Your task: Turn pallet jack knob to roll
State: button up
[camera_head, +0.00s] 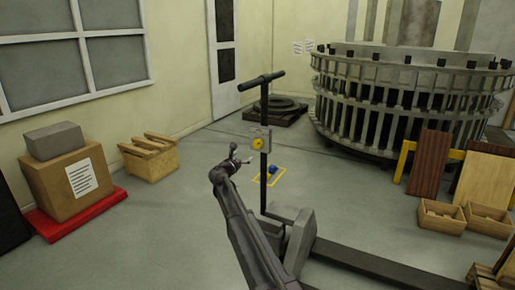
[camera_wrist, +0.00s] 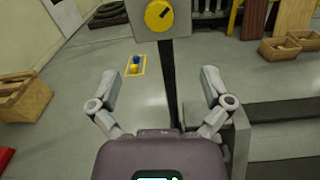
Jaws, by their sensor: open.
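The pallet jack (camera_head: 264,180) stands upright in the middle of the head view, with a T-shaped handle on top. A grey box on its column carries the round yellow knob (camera_head: 258,143). In the wrist view the knob (camera_wrist: 159,15) is at the top centre, partly cut off by the picture edge, with a dark pointer mark slanting to the upper right. My gripper (camera_head: 243,161) is open and empty, just left of the column and a little below the knob. In the wrist view its two fingers (camera_wrist: 162,82) are spread wide, one on each side of the column, apart from the knob.
A yellow floor outline (camera_head: 268,177) holds small blue and yellow items behind the column. A large ring-shaped turret (camera_head: 395,115) stands at the back right. Wooden crates (camera_head: 440,216) are at right; a wooden box (camera_head: 149,160) and a carton (camera_head: 72,181) are at left.

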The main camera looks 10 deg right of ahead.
aim_at(257, 145)
jog(key=shift+w, duration=0.1)
jog(key=x, duration=1.3)
jog(key=shift+w+d, duration=0.2)
jog(key=shift+w, duration=0.1)
jog(key=shift+c, duration=0.2)
jog(key=c, duration=1.1)
